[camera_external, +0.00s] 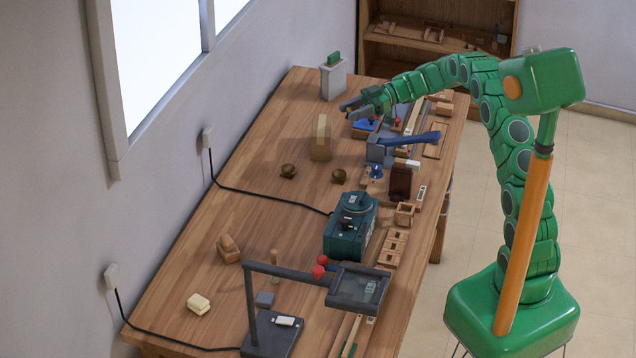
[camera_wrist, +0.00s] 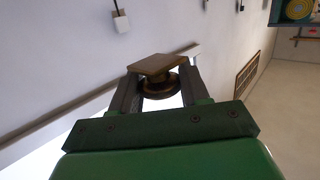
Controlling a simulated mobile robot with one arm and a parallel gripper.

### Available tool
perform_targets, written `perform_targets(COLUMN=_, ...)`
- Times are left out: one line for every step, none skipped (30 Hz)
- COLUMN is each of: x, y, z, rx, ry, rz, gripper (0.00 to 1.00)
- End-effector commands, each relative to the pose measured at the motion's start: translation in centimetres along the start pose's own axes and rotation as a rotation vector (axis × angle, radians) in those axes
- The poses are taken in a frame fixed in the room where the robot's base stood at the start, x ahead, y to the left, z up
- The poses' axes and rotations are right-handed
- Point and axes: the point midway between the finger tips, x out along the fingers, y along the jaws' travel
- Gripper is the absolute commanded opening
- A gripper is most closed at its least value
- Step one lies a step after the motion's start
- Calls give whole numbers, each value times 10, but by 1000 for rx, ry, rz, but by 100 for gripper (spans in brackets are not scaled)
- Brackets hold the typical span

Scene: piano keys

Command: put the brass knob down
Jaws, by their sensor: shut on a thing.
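My gripper (camera_wrist: 159,84) is shut on a brass knob (camera_wrist: 158,65) in the wrist view. The knob has a flat squarish plate at the outer end and a rounded dark brass part between the two fingers. In the external view my gripper (camera_external: 352,104) is over the far part of the wooden workbench (camera_external: 262,202), near a blue item. The held knob is too small to make out there. Two similar round brownish knobs, a left one (camera_external: 288,171) and a right one (camera_external: 339,176), stand on the middle of the bench.
A tan block (camera_external: 321,138) and a grey container with a green top (camera_external: 333,78) stand near my gripper. A blue-handled tool (camera_external: 405,140) and a teal machine (camera_external: 350,226) crowd the right side. The bench's left middle is mostly clear, crossed by a black cable.

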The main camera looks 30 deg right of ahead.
Motion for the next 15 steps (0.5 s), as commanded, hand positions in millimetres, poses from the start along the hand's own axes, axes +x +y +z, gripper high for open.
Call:
perform_targets(x=-1, y=-4, z=-2, rx=1, ry=0, rz=0, gripper=4)
perform_targets(x=-2, y=-6, z=-3, rx=0, ry=-1, rz=0, gripper=4)
perform_targets(x=-2, y=-9, z=-4, rx=-1, ry=-1, rz=0, gripper=4)
perform_targets(x=-3, y=-11, z=-5, rx=-1, ry=-1, rz=0, gripper=4)
perform_targets(x=-3, y=-12, z=-6, rx=-2, ry=-1, rz=0, gripper=4)
perform_targets(x=-4, y=-14, z=-7, rx=-2, ry=-1, rz=0, gripper=4)
perform_targets(x=-4, y=-15, z=-7, rx=-2, ry=0, rz=1, gripper=4)
perform_targets(x=-4, y=-16, z=-8, rx=-2, ry=0, rz=2, gripper=4)
perform_targets(x=-5, y=-17, z=-8, rx=-1, ry=0, rz=4, gripper=4)
perform_targets(x=-5, y=-17, z=-9, rx=-1, ry=0, rz=8, gripper=4)
perform_targets(x=-5, y=-17, z=-10, rx=-1, ry=1, rz=13, gripper=4)
perform_targets(x=-5, y=-16, z=-10, rx=-2, ry=1, rz=23, gripper=4)
perform_targets(x=-5, y=-15, z=-11, rx=-2, ry=1, rz=33, gripper=4)
perform_targets(x=-5, y=-14, z=-12, rx=-2, ry=0, rz=44, gripper=4)
perform_targets(x=-6, y=-10, z=-13, rx=-3, ry=-1, rz=67, gripper=4)
